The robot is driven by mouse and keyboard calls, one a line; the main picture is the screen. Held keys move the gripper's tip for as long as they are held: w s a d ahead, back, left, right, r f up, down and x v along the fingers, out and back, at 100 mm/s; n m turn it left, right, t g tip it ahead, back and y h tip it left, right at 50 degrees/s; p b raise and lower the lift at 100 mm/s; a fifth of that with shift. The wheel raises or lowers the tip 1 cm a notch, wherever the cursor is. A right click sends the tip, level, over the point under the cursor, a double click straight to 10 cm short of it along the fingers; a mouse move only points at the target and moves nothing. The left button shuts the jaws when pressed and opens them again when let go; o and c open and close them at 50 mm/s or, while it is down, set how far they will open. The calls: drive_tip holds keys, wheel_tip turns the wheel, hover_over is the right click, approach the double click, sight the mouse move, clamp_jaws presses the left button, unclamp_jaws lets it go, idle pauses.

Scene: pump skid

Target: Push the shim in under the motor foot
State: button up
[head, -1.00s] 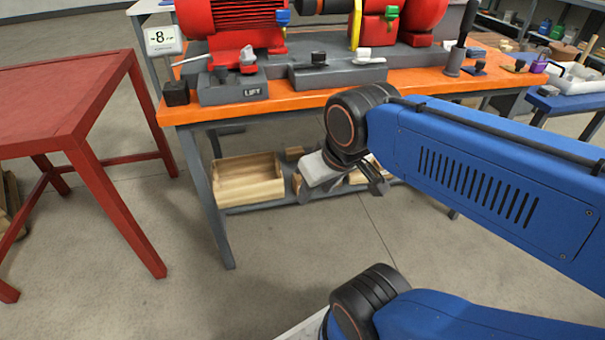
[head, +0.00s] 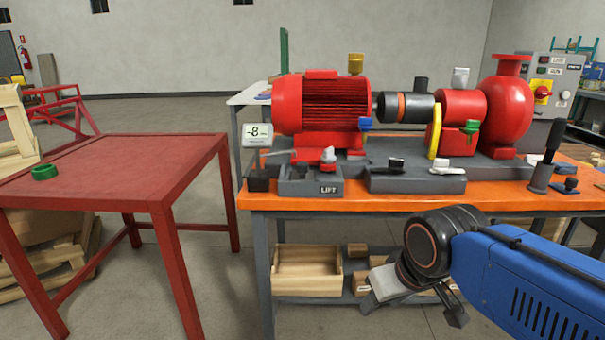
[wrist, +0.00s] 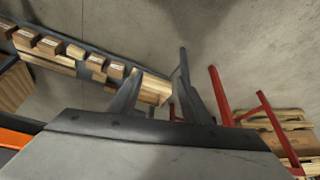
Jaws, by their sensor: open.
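The red finned motor (head: 335,105) stands on a grey base on the orange bench. Its foot (head: 325,160) shows low at the front, partly behind a grey block marked LIFT (head: 312,182). A grey holder (head: 415,182) right of that block carries a black-topped piece (head: 395,165) and a white-topped piece (head: 447,170); I cannot tell whether either is the shim. My gripper (head: 455,308) is below the bench's front edge, well away from the motor. It is open and empty; its two fingers also show in the wrist view (wrist: 157,85).
A display reading -8 (head: 257,134) stands at the bench's left end. A red table (head: 110,165) with a green ring (head: 44,172) is at left. A wooden box (head: 307,272) and small blocks sit on the shelf under the bench. Floor between table and bench is clear.

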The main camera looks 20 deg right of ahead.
drive_tip(key=shift+c, duration=0.3)
drive_tip(key=c, duration=0.5)
drive_tip(key=w+a+r, duration=0.1)
drive_tip(key=w+r, duration=0.3)
drive_tip(key=r, duration=0.1)
drive_tip(key=w+a+r+m+g, duration=0.1)
drive_tip(key=w+r, duration=0.3)
drive_tip(key=r, duration=0.1)
drive_tip(key=w+a+r+g, duration=0.1)
drive_tip(key=w+r, duration=0.4)
drive_tip(key=r, duration=0.1)
drive_tip(key=shift+a+r+m, duration=0.1)
drive_tip(key=shift+m, duration=0.2)
clamp_jaws()
drive_tip(key=m+g, duration=0.2)
drive_tip(key=g, duration=0.1)
approach(303, 170)
drive_tip(key=s+a, duration=0.2)
drive_tip(key=s, duration=0.3)
drive_tip(key=f, duration=0.3)
drive_tip(key=w+f, duration=0.1)
drive_tip(key=f, duration=0.2)
drive_tip(key=d+f, duration=0.1)
drive_tip(key=f, duration=0.2)
drive_tip(key=shift+w+f, duration=0.25)
drive_tip(key=shift+w+d, duration=0.25)
drive_tip(key=shift+w, duration=0.7)
